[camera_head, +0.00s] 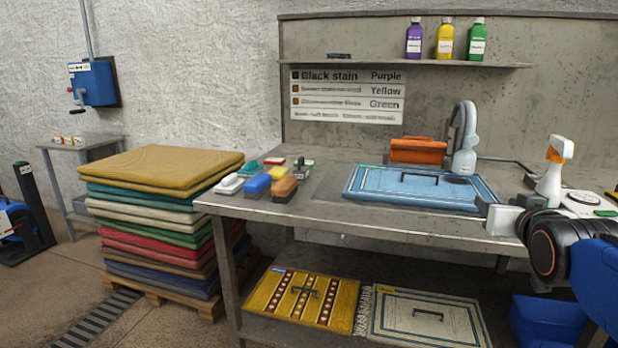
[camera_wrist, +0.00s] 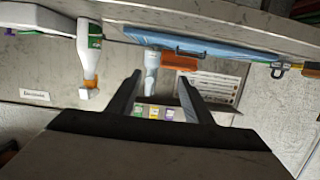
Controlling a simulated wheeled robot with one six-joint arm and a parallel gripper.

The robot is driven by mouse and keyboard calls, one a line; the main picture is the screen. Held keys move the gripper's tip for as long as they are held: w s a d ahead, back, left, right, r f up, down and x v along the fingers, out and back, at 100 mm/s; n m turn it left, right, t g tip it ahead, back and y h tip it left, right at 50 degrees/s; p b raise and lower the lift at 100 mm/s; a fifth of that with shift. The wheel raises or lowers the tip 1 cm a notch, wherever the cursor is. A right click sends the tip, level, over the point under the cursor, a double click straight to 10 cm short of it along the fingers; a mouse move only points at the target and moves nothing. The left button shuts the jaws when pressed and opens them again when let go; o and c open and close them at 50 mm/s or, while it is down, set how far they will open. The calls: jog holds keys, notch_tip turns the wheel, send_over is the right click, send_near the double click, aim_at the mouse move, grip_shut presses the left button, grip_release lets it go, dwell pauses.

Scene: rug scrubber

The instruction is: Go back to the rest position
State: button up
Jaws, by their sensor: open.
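My gripper (camera_head: 508,210) is at the right of the head view, over the front right part of the workbench (camera_head: 330,209). Its two dark fingers (camera_wrist: 159,80) stand apart in the wrist view, with nothing between them. A blue rug (camera_head: 385,188) with a dark handle lies flat on the bench, left of my gripper; it also shows in the wrist view (camera_wrist: 215,48). A white spray bottle (camera_head: 550,182) with an orange head stands behind my gripper. It also shows at the left of the wrist view (camera_wrist: 89,55), which looks upside down.
An orange box (camera_head: 418,150) and a grey curved fixture (camera_head: 464,140) stand behind the rug. Several brushes (camera_head: 256,186) lie at the bench's left end. Purple, yellow and green bottles stand on the shelf (camera_head: 380,63). Two rugs lie on the lower shelf. A rug stack (camera_head: 165,165) stands left.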

jog(key=s+a+f+n+g+y, duration=0.1)
jog(key=s+a+f+g+y, duration=0.1)
jog(key=s+a+f+g, duration=0.3)
jog(key=s+a+f+n+g+y, duration=0.1)
jog(key=s+a+f+g, duration=0.4)
jog(key=s+f, duration=0.8)
notch_tip(320, 180, down, 3)
jog(key=shift+s+a+n+y, duration=0.3)
jog(key=shift+n+y, duration=0.1)
jog(key=shift+y, duration=0.1)
dwell(0.6)
